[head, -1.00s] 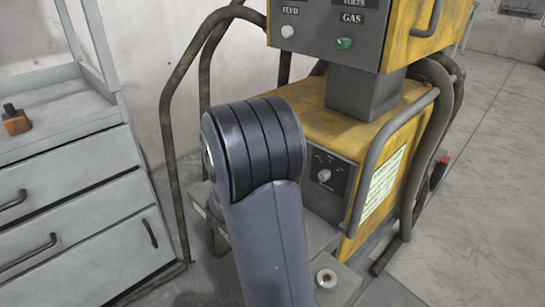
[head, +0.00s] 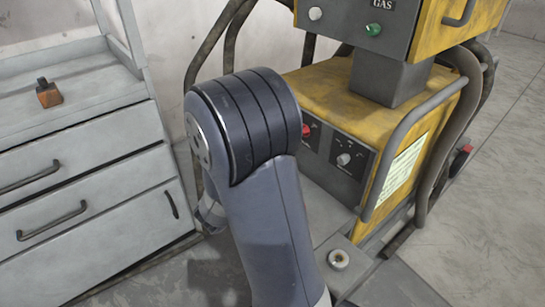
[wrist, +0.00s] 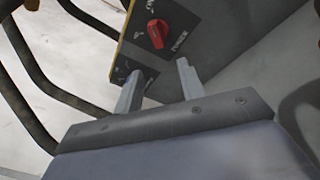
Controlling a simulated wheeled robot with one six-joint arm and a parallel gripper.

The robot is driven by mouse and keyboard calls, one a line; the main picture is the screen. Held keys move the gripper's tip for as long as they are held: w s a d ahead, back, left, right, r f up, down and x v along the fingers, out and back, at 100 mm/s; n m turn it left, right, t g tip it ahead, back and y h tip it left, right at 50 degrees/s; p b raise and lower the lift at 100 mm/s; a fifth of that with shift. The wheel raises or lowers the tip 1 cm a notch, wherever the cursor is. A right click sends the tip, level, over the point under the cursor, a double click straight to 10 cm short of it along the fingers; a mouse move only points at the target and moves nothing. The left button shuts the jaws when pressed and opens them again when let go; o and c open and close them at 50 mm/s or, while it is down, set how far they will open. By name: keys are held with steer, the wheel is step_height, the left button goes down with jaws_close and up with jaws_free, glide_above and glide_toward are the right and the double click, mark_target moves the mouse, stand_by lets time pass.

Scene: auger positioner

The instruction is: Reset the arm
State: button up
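My arm fills the middle of the head view and hides most of my gripper; a small part of a grey finger shows at the arm's left edge. In the wrist view my gripper (wrist: 158,88) has its two grey fingers apart, with nothing between them. Beyond the fingertips is the dark panel of a yellow machine, with a red knob (wrist: 158,33) above and between the fingers. In the head view the red knob (head: 306,130) shows just right of my arm, next to a white knob (head: 344,159).
The yellow machine (head: 325,90) with bent pipe rails stands behind and right of my arm. A grey drawer cabinet (head: 90,170) stands at left, with a small orange-brown object (head: 48,96) on it. Open floor (head: 470,220) lies at right.

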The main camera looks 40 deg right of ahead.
steer(key=shift+d, duration=0.15)
steer(key=b+x, duration=0.3)
steer(key=x, duration=0.7)
steer(key=shift+d, duration=0.35)
steer(key=shift+w, duration=0.1)
steer(key=p+v, duration=0.3)
steer(key=v, duration=0.8)
steer(key=w+d+n+g+y+p, duration=0.1)
steer(key=w+d+n+p, duration=0.2)
steer(key=d+n+p, duration=0.3)
steer(key=d+p, duration=0.3)
steer(key=d, duration=0.1)
steer(key=shift+n+g, duration=0.4)
steer(key=shift+d+y+p, duration=0.1)
steer(key=shift+y+p, duration=0.2)
